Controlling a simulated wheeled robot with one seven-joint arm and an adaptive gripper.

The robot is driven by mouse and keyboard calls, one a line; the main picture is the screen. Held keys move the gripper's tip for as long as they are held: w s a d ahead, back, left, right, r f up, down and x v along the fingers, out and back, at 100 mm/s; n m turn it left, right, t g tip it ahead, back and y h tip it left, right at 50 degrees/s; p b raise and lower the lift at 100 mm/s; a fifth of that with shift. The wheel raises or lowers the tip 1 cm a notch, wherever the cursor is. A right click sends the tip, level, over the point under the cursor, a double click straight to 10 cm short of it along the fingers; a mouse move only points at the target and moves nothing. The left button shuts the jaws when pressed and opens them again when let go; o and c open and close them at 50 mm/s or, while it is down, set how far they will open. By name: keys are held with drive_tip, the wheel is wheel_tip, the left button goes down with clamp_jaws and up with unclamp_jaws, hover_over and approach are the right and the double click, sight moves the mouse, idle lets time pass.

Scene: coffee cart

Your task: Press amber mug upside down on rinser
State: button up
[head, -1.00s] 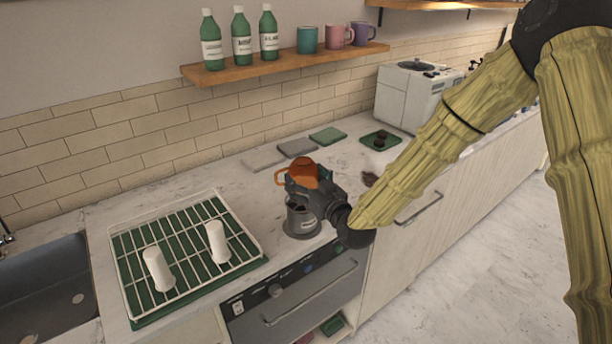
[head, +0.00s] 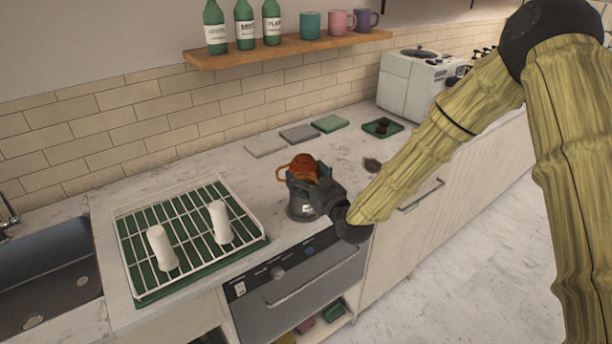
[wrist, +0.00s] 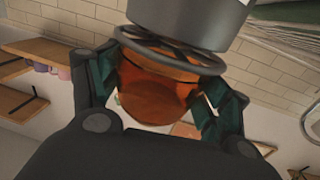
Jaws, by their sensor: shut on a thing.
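The amber mug (head: 301,170) is over the grey rinser (head: 302,209) on the counter, its handle to the left in the head view. In the wrist view, the mug (wrist: 155,88) is between my fingers with one end at the spoked top of the rinser (wrist: 190,20). It looks upside down, with its mouth toward the spokes. I cannot tell whether it presses them down. My gripper (head: 310,180) is shut on the mug from the right side. The gripper hides part of the mug and the rinser's top.
A white wire rack (head: 185,225) with two white cylinders stands left of the rinser. A sink (head: 45,275) is farther left. Folded cloths (head: 298,133) lie behind. Bottles and mugs stand on the wooden shelf (head: 290,48) above. The counter right of the cloths holds a small green tray (head: 383,128).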

sight(306, 160)
drive_tip(key=shift+f+b, duration=0.7)
drive_tip(key=shift+f, duration=0.1)
idle(2.1)
drive_tip(key=shift+r, duration=0.1)
idle(1.4)
drive_tip(key=shift+r+p, duration=1.45)
drive_tip(key=shift+r, duration=2.05)
drive_tip(key=shift+a, duration=0.1)
